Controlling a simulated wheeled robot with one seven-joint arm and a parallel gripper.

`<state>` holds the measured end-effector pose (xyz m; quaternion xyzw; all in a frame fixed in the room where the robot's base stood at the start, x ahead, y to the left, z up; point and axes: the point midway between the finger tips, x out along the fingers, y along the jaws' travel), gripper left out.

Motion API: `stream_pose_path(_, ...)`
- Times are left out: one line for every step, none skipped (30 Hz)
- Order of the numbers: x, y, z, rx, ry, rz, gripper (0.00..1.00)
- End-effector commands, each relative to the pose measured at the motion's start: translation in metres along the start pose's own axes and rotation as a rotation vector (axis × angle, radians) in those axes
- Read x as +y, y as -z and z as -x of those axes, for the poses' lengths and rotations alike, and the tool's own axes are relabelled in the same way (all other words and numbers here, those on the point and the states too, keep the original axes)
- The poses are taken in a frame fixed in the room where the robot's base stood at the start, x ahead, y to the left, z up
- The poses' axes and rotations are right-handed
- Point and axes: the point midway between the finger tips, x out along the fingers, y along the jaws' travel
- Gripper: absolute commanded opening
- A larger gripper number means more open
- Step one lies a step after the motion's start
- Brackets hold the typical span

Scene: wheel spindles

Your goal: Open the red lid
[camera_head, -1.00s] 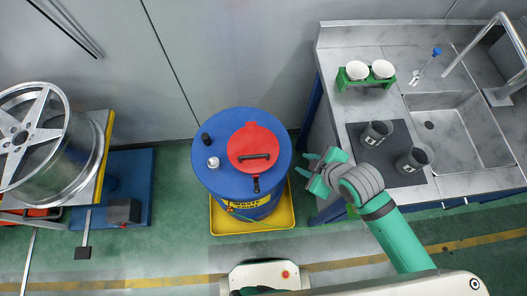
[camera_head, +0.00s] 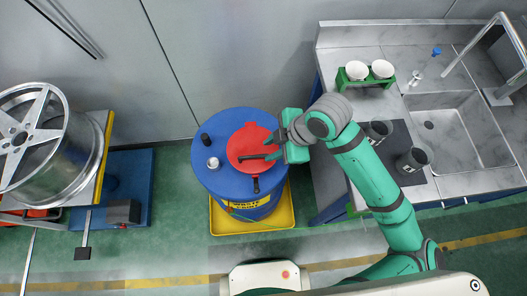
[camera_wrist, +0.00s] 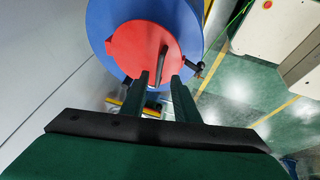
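The round red lid (camera_head: 249,136) lies closed on top of a blue drum (camera_head: 208,176). A dark bar handle (camera_head: 253,157) crosses the lid, and a black latch (camera_head: 256,184) sits at its front edge. My gripper (camera_head: 272,147) is over the right part of the lid, at the right end of the handle. In the wrist view the lid (camera_wrist: 130,48) lies beyond my gripper (camera_wrist: 160,79). Its two fingers are apart, with the handle (camera_wrist: 162,60) lined up between them. I cannot tell whether they touch it.
The drum stands in a yellow tray (camera_head: 222,222). A steel sink counter (camera_head: 345,100) with black mugs (camera_head: 411,161) and white bowls (camera_head: 357,70) is at right. A wheel (camera_head: 60,150) on a stand is at left.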

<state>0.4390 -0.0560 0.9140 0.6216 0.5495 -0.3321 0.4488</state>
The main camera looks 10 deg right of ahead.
Motion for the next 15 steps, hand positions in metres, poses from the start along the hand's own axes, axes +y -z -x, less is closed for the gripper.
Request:
stream_pose_path(-0.001, 0.001, -0.009, 0.003, 0.001, -0.001, 0.28)
stream_pose_path(-0.001, 0.001, -0.015, 0.003, 0.001, -0.002, 0.28)
stream_pose_path(-0.001, 0.000, -0.021, 0.002, 0.000, -0.004, 0.28)
stream_pose_path(-0.001, -0.001, -0.026, 0.002, 0.000, -0.005, 0.28)
stream_pose_path(-0.001, -0.001, -0.031, 0.001, -0.001, -0.006, 0.28)
stream_pose_path(-0.001, -0.001, -0.036, 0.001, -0.001, -0.006, 0.28)
stream_pose_path(-0.001, -0.001, -0.040, 0.000, -0.001, -0.006, 0.28)
stream_pose_path(-0.001, -0.001, -0.044, 0.001, -0.001, -0.005, 0.28)
stream_pose_path(0.000, -0.001, -0.048, 0.001, -0.002, -0.005, 0.28)
stream_pose_path(0.000, -0.001, -0.051, 0.000, -0.003, -0.005, 0.28)
stream_pose_path(0.000, -0.001, -0.053, 0.000, -0.003, -0.005, 0.28)
stream_pose_path(0.000, -0.001, -0.056, 0.000, -0.002, -0.005, 0.28)
stream_pose_path(0.000, -0.001, -0.057, 0.000, -0.002, -0.005, 0.28)
stream_pose_path(0.000, -0.001, -0.058, 0.000, -0.002, -0.005, 0.28)
stream_pose_path(0.000, -0.001, -0.059, -0.001, -0.002, -0.005, 0.28)
